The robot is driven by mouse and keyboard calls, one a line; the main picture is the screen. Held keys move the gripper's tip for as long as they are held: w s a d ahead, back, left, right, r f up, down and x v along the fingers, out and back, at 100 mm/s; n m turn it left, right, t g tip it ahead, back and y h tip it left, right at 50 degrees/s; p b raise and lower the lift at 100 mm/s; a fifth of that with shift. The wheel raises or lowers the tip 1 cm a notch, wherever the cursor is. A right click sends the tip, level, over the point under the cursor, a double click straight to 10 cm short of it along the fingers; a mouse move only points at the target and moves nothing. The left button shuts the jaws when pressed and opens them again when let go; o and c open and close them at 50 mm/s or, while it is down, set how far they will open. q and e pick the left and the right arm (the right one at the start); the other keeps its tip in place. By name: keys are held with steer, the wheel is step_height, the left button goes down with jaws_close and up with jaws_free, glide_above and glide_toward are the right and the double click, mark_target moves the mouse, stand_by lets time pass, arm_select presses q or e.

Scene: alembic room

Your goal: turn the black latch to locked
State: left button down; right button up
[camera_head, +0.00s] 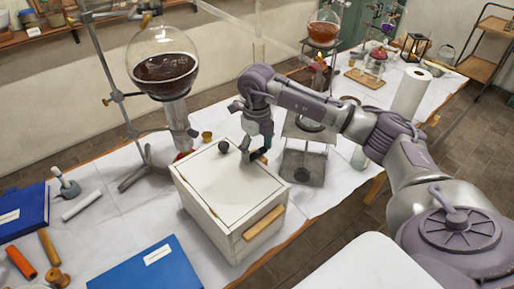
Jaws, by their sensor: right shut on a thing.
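A white box (222,190) stands on the covered table in the middle of the head view. A round black knob (223,146) sits on its top near the back edge. My right gripper (256,157) points down at the back right of the box top, just right of the knob. It is shut on a small dark part there, which looks like the black latch; the fingers hide most of it. The latch's exact angle cannot be told. My left gripper is not in view.
A wooden handle (264,222) is on the box's front. A round flask of dark liquid (164,68) on a stand rises behind the box. A metal-and-glass apparatus (304,163) stands close on the right. Blue books (146,272) lie at the front left.

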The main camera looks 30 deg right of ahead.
mark_target(257, 152)
steer(key=o, duration=1.2)
steer(key=shift+c, duration=0.2)
step_height(257, 152, up, 12)
steer(key=shift+f, duration=0.1)
